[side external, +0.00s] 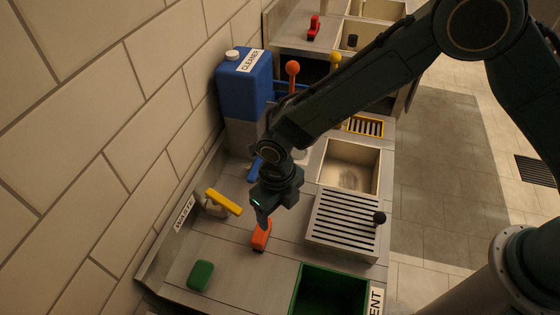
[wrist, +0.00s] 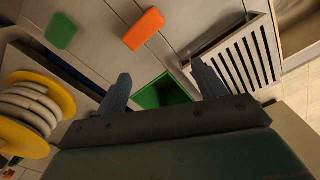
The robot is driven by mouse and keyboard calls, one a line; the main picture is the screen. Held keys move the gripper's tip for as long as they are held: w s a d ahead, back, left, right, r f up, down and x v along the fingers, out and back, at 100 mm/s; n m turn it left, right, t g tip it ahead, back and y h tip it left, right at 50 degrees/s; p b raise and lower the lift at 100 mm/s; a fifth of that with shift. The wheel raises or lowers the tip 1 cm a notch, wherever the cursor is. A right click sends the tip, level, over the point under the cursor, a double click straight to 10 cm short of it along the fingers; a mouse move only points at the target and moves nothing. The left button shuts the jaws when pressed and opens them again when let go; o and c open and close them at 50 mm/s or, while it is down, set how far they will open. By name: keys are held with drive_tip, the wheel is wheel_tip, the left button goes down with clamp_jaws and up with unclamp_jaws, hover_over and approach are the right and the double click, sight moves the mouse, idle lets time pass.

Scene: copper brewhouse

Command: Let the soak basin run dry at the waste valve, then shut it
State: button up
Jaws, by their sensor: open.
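The waste valve has a yellow bar handle (side external: 224,202) and stands by the WASTE label (side external: 184,214) near the wall. The handle lies slanted across the valve body. The steel basin (side external: 350,160) sits right of my gripper, with a dull greyish patch on its floor; I cannot tell whether it holds water. Part of a basin shows at the upper right in the wrist view (wrist: 293,14). My gripper (side external: 262,213) is open and empty, right of the yellow handle and above the bench. Its two fingers stand apart in the wrist view (wrist: 163,88).
An orange block (side external: 262,236) lies just below my gripper, a green block (side external: 201,275) nearer. A slatted rack (side external: 345,222) with a black knob and a green bin (side external: 328,290) are to the right. A blue CLEANER jug (side external: 244,82) and blue handle (side external: 255,168) are behind.

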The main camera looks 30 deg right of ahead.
drive_tip(key=shift+w, duration=0.15)
drive_tip(key=c, duration=0.7)
drive_tip(key=shift+w+d+f+m, duration=0.1)
drive_tip(key=shift+w+m, duration=0.15)
drive_tip(key=shift+m, duration=0.65)
drive_tip(key=c, duration=0.7)
drive_tip(key=m, duration=0.1)
drive_tip(key=w+m, duration=0.1)
drive_tip(key=m+y, duration=0.1)
drive_tip(key=m, duration=0.1)
drive_tip(key=shift+w+d+f, duration=0.15)
drive_tip(key=shift+w+d, duration=0.1)
clamp_jaws()
drive_tip(key=w+d+r+m+y, duration=0.1)
drive_tip(key=w+d+m+y, duration=0.1)
drive_tip(key=m, duration=1.1)
drive_tip(key=w+d+r+m+t+y, duration=0.1)
drive_tip(key=w+d+m+y, duration=0.2)
drive_tip(key=w+m, duration=0.4)
drive_tip(key=m+y, duration=0.1)
drive_tip(key=m, duration=0.6)
drive_tip(key=shift+w+t, duration=0.25)
drive_tip(key=shift+t, duration=0.05)
